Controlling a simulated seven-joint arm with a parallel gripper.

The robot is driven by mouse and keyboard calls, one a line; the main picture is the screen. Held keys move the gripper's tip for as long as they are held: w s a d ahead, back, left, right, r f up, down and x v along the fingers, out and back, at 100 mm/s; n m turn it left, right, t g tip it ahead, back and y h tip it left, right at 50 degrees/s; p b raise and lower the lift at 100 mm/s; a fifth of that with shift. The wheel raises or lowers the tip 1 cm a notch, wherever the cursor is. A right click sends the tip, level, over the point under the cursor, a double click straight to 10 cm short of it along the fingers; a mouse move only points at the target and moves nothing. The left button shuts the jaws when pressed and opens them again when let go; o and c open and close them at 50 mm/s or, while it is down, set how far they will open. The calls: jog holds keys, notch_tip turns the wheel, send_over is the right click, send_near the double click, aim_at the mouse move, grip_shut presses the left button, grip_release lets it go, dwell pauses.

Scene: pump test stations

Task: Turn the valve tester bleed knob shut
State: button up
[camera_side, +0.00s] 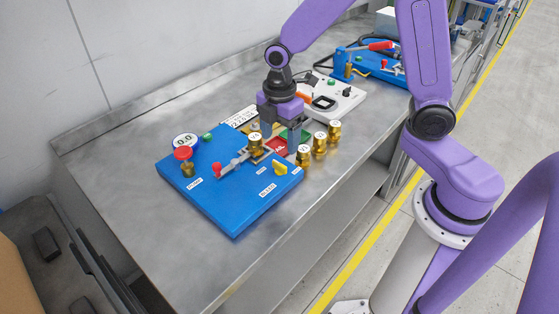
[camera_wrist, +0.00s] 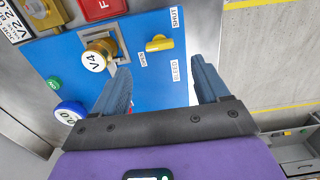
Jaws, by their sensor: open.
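The bleed knob is a yellow bar-shaped handle (camera_side: 281,168) on the front right of the blue valve tester (camera_side: 235,213). In the wrist view the knob (camera_wrist: 160,44) lies nearly crosswise, with SHUT printed above right, OPEN below left and BLEED below. I cannot tell which mark it points to. My gripper (camera_wrist: 163,84) is open and empty, its two blue-grey fingers apart, with the knob ahead of the gap and not touched. In the side view my gripper (camera_side: 295,129) hangs behind the knob, near the tester's back right. Brass valve V4 (camera_wrist: 98,54) sits in the tester's clamp.
Several brass valves (camera_side: 320,144) stand by the tester's right edge. A red tray (camera_side: 277,147) and a green tray (camera_side: 298,134) lie behind V4. A gauge reading 0.0 (camera_side: 185,141) and a red knob (camera_side: 183,153) stand at the left. The bench front is clear.

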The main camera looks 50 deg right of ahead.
aim_at(280, 164)
notch_tip(280, 164, down, 8)
jog(key=shift+f, duration=0.2)
dwell(0.3)
jog(key=c, duration=1.1)
